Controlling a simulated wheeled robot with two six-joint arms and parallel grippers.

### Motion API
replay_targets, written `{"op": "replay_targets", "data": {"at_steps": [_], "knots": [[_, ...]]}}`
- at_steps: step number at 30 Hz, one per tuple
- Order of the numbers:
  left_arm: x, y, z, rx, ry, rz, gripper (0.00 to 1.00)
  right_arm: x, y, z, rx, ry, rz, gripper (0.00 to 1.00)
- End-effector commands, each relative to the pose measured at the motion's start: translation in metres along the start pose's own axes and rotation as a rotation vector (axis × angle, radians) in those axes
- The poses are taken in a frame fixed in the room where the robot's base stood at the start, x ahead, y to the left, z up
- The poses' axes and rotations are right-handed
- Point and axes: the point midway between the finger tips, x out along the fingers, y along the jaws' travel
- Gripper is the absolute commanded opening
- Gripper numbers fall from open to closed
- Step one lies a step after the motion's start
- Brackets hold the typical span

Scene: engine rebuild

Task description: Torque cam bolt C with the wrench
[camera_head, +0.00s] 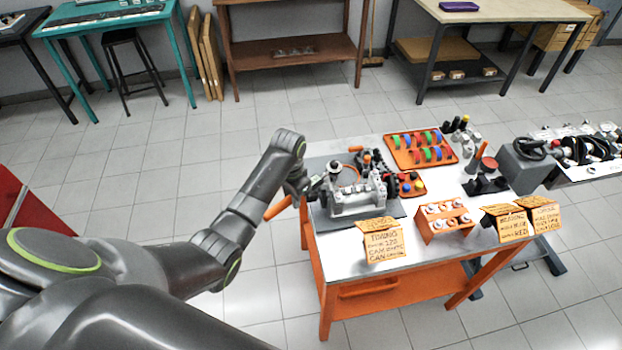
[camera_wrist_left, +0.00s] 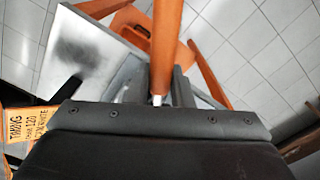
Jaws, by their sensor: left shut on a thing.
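My left gripper (camera_head: 300,192) is at the left edge of the orange workbench, beside the engine block (camera_head: 357,200). It is shut on the wrench (camera_head: 278,208), whose orange handle sticks out down and left past the bench edge. In the left wrist view the orange wrench handle (camera_wrist_left: 167,45) runs up from the gripper, with a short metal part at its base. The grey engine block stands on a dark mat, with small parts on top. Cam bolt C cannot be singled out, and the wrench's far end is hidden. My right gripper is not in view.
An orange tray of coloured rings (camera_head: 420,150) lies at the back of the bench. An orange bolt holder (camera_head: 444,220) and a timing card (camera_head: 381,243) stand in front. More cards (camera_head: 505,222) and a grey machine (camera_head: 525,165) are at the right. Floor left of the bench is clear.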

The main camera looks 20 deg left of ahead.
Motion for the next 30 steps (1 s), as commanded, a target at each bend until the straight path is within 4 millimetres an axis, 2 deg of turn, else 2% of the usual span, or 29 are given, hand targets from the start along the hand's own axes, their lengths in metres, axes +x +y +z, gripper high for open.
{"op": "replay_targets", "data": {"at_steps": [13, 30], "knots": [[0.0006, 0.0088, 0.0005, -0.05, -0.002, 0.002, 0.0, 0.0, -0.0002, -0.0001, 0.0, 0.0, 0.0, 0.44], [0.0005, 0.0098, 0.0005, -0.054, -0.002, 0.003, 0.0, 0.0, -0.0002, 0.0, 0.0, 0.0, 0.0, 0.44]]}}
